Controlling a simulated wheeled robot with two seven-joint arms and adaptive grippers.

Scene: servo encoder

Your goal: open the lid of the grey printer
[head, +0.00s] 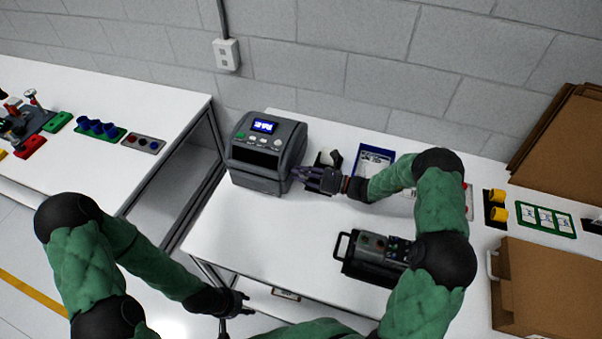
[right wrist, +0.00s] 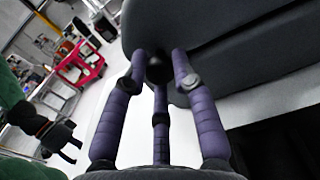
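The grey printer (head: 262,165) stands at the back left of the white table, with a lit blue display on its front panel. Its lid looks shut. My right gripper (head: 298,174) is at the printer's right side, close to its lower front edge. In the right wrist view its purple fingers (right wrist: 159,62) are spread with their tips apart, beside the dark grey printer body (right wrist: 235,45). I see nothing held, and contact cannot be told. My left gripper (head: 240,303) is low in front of the table, away from the printer, with its fingers apart.
A dark device with a handle (head: 372,258) sits near the table's front. A blue-framed card (head: 374,160) and a small dark stand (head: 328,160) are right of the printer. Cardboard boxes (head: 555,290) are at the right. A second table (head: 100,85) is at the left, across a gap.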

